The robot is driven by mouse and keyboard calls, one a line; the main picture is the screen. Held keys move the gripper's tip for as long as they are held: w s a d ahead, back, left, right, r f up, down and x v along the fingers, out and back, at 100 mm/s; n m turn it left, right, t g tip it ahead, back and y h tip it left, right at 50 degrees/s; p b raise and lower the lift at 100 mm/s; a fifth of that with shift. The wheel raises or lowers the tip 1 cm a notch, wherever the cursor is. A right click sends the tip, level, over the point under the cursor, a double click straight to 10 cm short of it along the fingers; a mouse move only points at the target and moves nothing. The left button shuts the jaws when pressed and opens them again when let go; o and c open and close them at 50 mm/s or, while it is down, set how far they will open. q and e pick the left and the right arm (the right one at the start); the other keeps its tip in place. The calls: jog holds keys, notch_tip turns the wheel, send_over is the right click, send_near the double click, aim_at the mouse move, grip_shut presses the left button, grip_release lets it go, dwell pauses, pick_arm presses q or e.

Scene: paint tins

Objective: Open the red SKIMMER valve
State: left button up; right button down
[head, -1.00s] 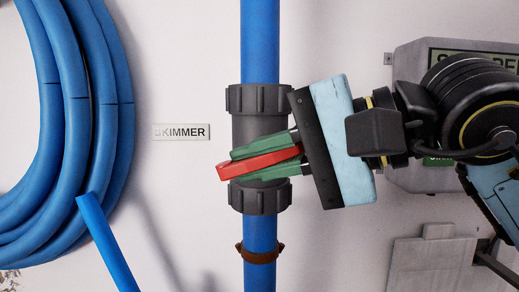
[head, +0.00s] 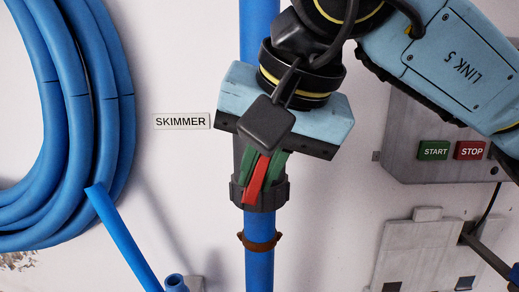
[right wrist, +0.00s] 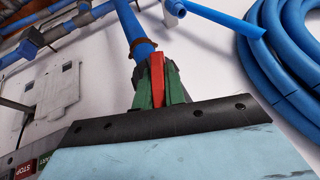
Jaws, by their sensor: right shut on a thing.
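The red valve handle (head: 256,181) points down, nearly in line with the blue vertical pipe (head: 259,268), tilted slightly. My right gripper (head: 265,172) comes from above, its green fingers shut on the handle, one on each side. The right wrist view also shows the red handle (right wrist: 157,78) between the green fingers, roughly along the pipe (right wrist: 128,22). The grey valve body (head: 275,195) is mostly hidden behind my gripper; its lower collar shows. The SKIMMER label (head: 181,121) is on the wall left of the valve. My left gripper is not in view.
A coiled blue hose (head: 115,120) hangs at left. A grey control box with a green START button (head: 433,150) and red STOP button (head: 470,150) is at right, above a pale grey plate (head: 415,262). A brown clamp (head: 260,243) holds the pipe. Wall below the label is mostly clear.

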jog(key=shift+r+n+h+p, duration=0.1)
jog(key=shift+n+h+p, duration=0.2)
jog(key=shift+h+p, duration=0.8)
jog(key=shift+h+b, duration=0.35)
jog(key=shift+h, duration=0.25)
jog(key=c, duration=1.5)
grip_release()
jog(key=v, duration=1.3)
jog(key=shift+r+b, duration=0.1)
jog(key=shift+b, duration=0.2)
